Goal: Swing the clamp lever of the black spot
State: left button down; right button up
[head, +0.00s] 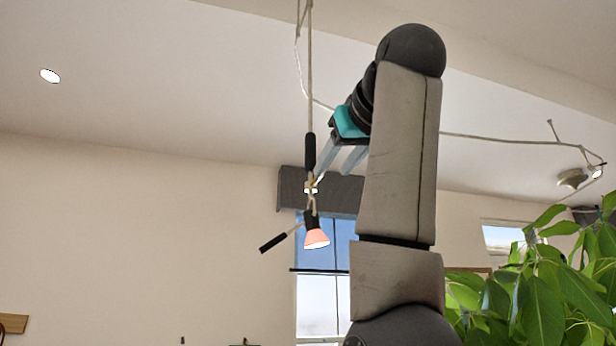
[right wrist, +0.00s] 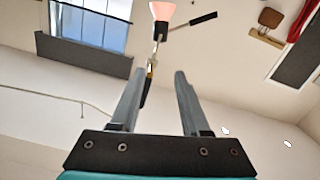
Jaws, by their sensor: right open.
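The black spot (head: 312,222) hangs from a thin pole, its lit pinkish lamp face tilted downward; it also shows at the top of the right wrist view (right wrist: 161,28). A thin rod with a black grip, apparently the clamp lever (head: 273,243), sticks out to its lower left; in the right wrist view the grip (right wrist: 204,18) points right. A small pale clamp (head: 311,189) sits above the spot. My right gripper (head: 331,176) is open beside this clamp. In the right wrist view its fingers (right wrist: 159,74) flank the pole's black sleeve (right wrist: 147,92), closer to the left finger. Contact cannot be told.
The pole (head: 310,60) rises to the ceiling. A cable track (head: 490,139) runs right to another lamp (head: 595,171). A leafy plant (head: 540,280) fills the lower right. A window (head: 318,300) with a grey valance (head: 345,193) lies behind. Left of the spot is open.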

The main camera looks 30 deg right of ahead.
jog(key=s+r, duration=0.3)
jog(key=s, duration=0.2)
jog(key=shift+t, duration=0.4)
jog(key=p+x, duration=0.6)
jog(key=x, duration=0.9)
jog(key=shift+w+a, duration=0.1)
jog(key=shift+w, duration=0.1)
jog(key=shift+c, duration=0.3)
grip_shut()
